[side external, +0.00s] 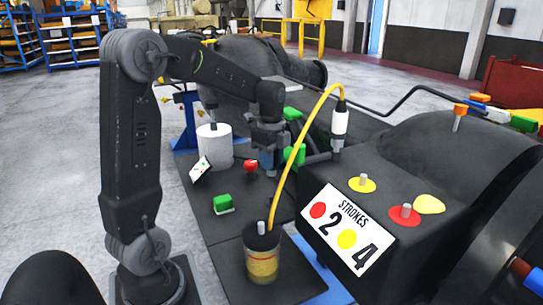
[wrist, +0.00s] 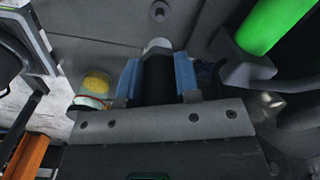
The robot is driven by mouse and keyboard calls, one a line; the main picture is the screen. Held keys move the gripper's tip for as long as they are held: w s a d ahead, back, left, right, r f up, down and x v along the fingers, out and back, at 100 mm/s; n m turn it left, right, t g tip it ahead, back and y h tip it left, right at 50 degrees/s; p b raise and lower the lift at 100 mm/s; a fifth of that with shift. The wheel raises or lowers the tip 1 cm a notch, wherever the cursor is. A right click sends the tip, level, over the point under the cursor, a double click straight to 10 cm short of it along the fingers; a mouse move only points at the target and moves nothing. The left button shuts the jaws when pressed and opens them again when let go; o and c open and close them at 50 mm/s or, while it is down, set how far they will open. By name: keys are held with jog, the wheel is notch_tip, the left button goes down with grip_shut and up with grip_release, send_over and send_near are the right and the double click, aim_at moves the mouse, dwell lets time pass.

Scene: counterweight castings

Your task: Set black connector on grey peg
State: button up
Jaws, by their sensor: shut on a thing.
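My gripper (side external: 268,158) hangs over the dark bench in the side view. In the wrist view its two blue fingers (wrist: 158,80) are shut on the black connector (wrist: 158,75), a black cylinder with a pale end. In the side view I cannot make the connector out clearly against the dark gripper. A short grey peg (side external: 362,181) stands on a yellow disc on the black casting, and another grey peg (side external: 406,210) stands on a red disc. The connector is apart from both. A pale round stub (wrist: 159,11) shows beyond the connector in the wrist view; I cannot tell which part it is.
A yellow cable (side external: 300,145) arches from a pot (side external: 262,262) to a white-bodied plug (side external: 340,122), between my gripper and the pegs. A green cylinder (wrist: 275,22) is close at right.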

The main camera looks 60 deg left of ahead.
jog(key=shift+f, duration=0.1)
send_over(271, 197)
jog(key=shift+w+f, duration=0.1)
jog(key=shift+f, duration=2.7)
jog(key=shift+f, duration=1.75)
jog(key=o, duration=0.9)
jog(key=shift+o, duration=0.2)
notch_tip(271, 197, up, 14)
jog(key=shift+f, duration=0.1)
